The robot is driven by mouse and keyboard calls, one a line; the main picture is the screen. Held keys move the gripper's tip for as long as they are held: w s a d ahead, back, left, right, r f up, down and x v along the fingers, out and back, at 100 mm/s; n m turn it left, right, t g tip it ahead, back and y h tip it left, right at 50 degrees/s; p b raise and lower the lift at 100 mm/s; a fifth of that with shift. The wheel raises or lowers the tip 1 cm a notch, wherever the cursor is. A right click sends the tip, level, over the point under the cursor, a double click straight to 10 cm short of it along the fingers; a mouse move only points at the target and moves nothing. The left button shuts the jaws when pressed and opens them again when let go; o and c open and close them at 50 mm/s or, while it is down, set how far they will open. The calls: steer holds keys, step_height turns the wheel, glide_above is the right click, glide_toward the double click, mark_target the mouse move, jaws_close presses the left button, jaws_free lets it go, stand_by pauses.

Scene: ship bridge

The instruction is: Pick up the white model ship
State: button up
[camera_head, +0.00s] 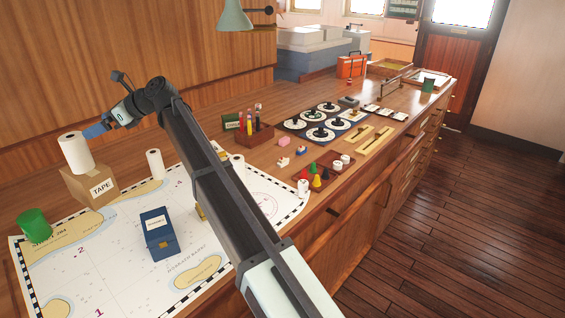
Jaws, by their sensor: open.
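I cannot make out a white model ship for certain in the head view. A small blue-and-white piece (301,151) lies on the wooden counter, too small to identify. My arm crosses the view from the lower right to the upper left. My gripper (94,131) is at its far end, small and side-on, with its fingers toward the lower left. It is open, and I see nothing held in it. In the picture it is just above and right of a white roll (76,153) on a cardboard box marked TAPE (94,190); I cannot tell the gap.
A pen holder (258,136), a dial panel (321,120) and a tray of coloured pieces (322,172) stand beyond my arm.

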stand_by(0.4)
steer(key=c, duration=0.8)
